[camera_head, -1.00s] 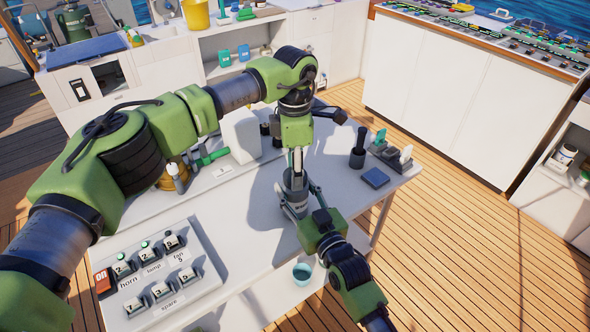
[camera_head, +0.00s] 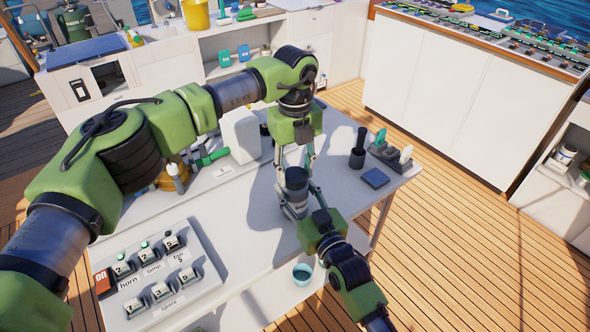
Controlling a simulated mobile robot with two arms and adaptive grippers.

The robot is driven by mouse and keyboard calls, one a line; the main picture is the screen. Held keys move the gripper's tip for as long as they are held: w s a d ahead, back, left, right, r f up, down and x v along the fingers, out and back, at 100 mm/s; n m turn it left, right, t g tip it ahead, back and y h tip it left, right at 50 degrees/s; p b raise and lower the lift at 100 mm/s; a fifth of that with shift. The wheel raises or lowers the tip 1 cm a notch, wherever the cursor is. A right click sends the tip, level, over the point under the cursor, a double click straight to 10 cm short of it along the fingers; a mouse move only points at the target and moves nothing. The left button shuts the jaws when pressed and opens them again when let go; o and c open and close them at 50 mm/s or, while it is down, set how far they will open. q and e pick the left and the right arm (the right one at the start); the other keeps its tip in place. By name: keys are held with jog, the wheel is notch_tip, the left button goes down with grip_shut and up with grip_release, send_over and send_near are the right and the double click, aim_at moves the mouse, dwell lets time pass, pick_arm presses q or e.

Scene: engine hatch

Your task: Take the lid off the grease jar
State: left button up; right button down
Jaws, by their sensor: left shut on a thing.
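The grease jar (camera_head: 299,208) stands upright on the white table, a pale jar with dark lettering. Its dark lid (camera_head: 296,178) sits on top; I see no gap between lid and jar. My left gripper (camera_head: 296,172) points straight down from above, its two fingers on opposite sides of the lid, shut on it. My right gripper (camera_head: 301,204) comes from the lower right with its fingers around the jar body, shut on it. The fingertips of both grippers are small and partly hidden.
A switch panel (camera_head: 205,283) lies at the table's front left. A teal cup (camera_head: 302,274) is below the front edge. A white box (camera_head: 241,136) is behind.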

aim_at(295, 174)
pick_arm(q)
jog(key=n, duration=0.5)
pick_arm(e)
jog(key=shift+f, duration=0.1)
pick_arm(q)
jog(key=shift+r, duration=0.2)
dwell(0.4)
jog(key=shift+r, duration=0.9)
jog(key=shift+r, duration=2.05)
pick_arm(e)
jog(key=c, duration=1)
grip_release()
jog(key=shift+c, duration=0.2)
jog(key=shift+s, duration=0.1)
